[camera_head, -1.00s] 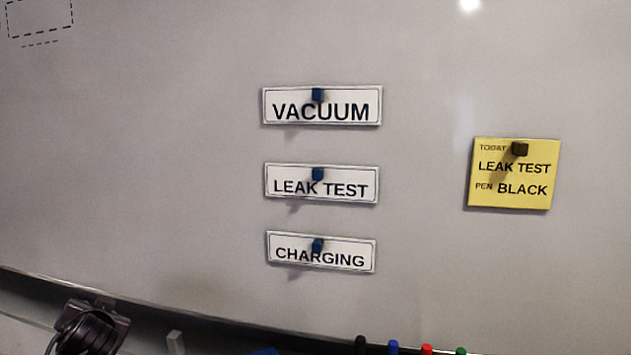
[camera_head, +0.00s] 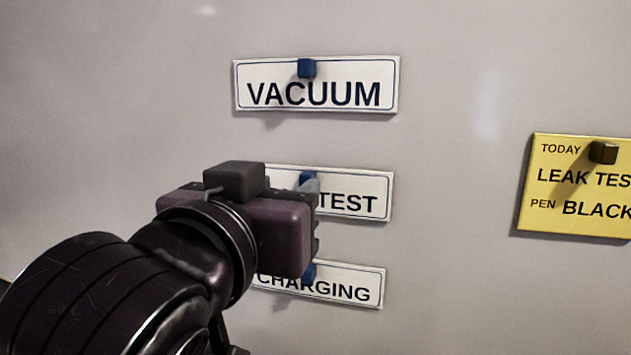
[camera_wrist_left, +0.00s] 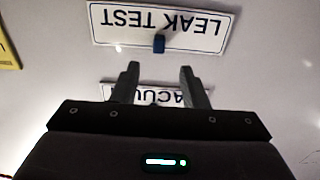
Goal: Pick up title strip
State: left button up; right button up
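The LEAK TEST strip (camera_head: 355,204) is a white title strip with a dark border, held on the board by a blue magnet (camera_head: 308,179). My left gripper (camera_head: 312,186) is in front of it and hides its left part and the word LEAK. In the left wrist view the strip (camera_wrist_left: 185,26) appears upside down, beyond my open, empty fingers (camera_wrist_left: 159,72). The VACUUM strip (camera_head: 350,92) is above, and the CHARGING strip (camera_head: 345,290) is below and partly hidden. Each has a blue magnet. My right gripper is not in view.
A yellow note (camera_head: 570,200) reading TODAY, LEAK TEST, PEN BLACK hangs at the right under a dark magnet (camera_head: 603,152), cut off by the picture edge. The whiteboard (camera_head: 460,290) is bare between the strips and the note.

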aim_at(305, 179)
pick_arm(q)
jog(key=p+x, duration=0.1)
jog(key=x, duration=0.2)
jog(key=p+x, duration=0.2)
jog(key=x, duration=0.1)
jog(key=shift+d+f, duration=0.15)
jog(key=shift+f, duration=0.05)
grip_shut()
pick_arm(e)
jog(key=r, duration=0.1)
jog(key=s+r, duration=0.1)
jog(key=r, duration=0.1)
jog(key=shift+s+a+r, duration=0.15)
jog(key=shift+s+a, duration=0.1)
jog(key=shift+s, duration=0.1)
